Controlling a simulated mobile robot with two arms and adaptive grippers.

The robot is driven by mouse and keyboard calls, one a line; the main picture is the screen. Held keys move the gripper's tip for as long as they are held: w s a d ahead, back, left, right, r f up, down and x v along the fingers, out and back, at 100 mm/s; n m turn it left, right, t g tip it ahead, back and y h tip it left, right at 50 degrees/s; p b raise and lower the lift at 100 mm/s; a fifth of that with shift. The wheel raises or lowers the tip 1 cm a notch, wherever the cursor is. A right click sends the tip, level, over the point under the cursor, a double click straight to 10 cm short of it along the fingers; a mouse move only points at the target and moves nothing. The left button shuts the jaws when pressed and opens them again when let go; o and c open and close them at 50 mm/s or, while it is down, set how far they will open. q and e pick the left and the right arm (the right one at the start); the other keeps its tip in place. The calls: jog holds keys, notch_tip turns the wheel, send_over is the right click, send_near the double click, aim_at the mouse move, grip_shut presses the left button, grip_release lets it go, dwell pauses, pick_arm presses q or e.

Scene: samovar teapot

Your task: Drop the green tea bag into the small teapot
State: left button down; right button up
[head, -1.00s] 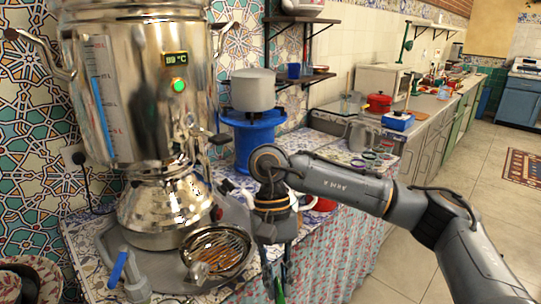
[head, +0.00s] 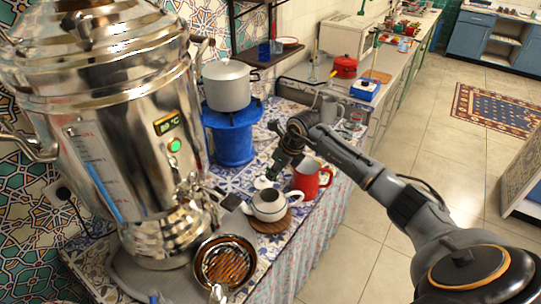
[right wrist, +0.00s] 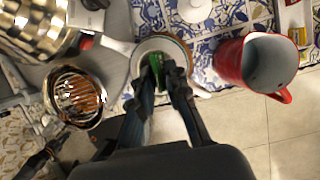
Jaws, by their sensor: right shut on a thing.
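The small white teapot (head: 268,206) stands without its lid on a round wooden coaster (head: 274,224), right of the samovar (head: 140,120). My right gripper (head: 274,172) shows just behind the teapot in the head view. In the right wrist view my right gripper (right wrist: 163,72) is shut on the green tea bag (right wrist: 156,68). There the bag lies across the opening of the teapot (right wrist: 150,43); its exact height is hard to tell. A white lid (right wrist: 195,8) lies on the tiled counter.
A red mug (head: 308,180) stands close to the right of the teapot. A round drip grate (head: 225,263) is in front of the samovar. A grey pot (head: 227,85) sits on a blue stand (head: 230,135) behind.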

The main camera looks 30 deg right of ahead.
jog(key=shift+d+f+b, duration=0.15)
jog(key=shift+f+b, duration=0.2)
jog(key=shift+f, duration=0.1)
notch_tip(320, 180, down, 5)
jog(key=b, duration=0.3)
jog(key=o, duration=0.7)
jog(key=shift+o, duration=0.2)
jog(key=v, duration=1.2)
